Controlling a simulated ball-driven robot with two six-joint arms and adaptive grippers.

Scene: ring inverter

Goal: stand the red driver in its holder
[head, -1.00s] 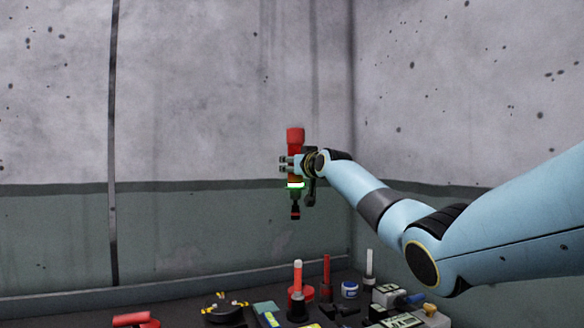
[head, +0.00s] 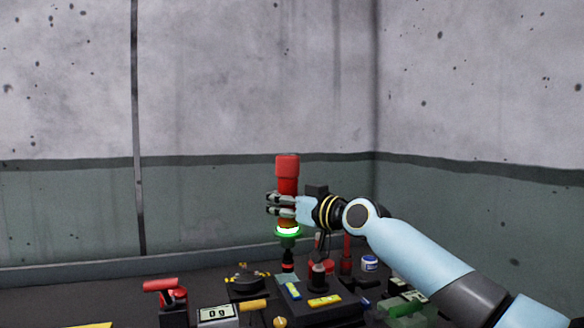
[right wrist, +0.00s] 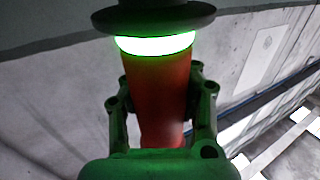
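The red driver (head: 287,168) is upright in the head view, red end up, with a glowing green ring and a dark tip below. My right gripper (head: 274,204) is shut around its body and holds it above the bench. In the right wrist view the driver's red body (right wrist: 160,85) lies between the two fingers of the gripper (right wrist: 160,98), with the green ring and a black collar beyond. Several upright posts stand below and right of the driver, including a dark one (head: 318,276) with red at its base; I cannot tell which is the holder. My left gripper is not in view.
A red-handled device (head: 160,285), a display box (head: 217,314), a dark round fixture (head: 246,278) and a panel with blue and yellow handles (head: 305,298) crowd the bench. A blue-and-white jar (head: 369,263) stands at right. The bench's far left is clearer.

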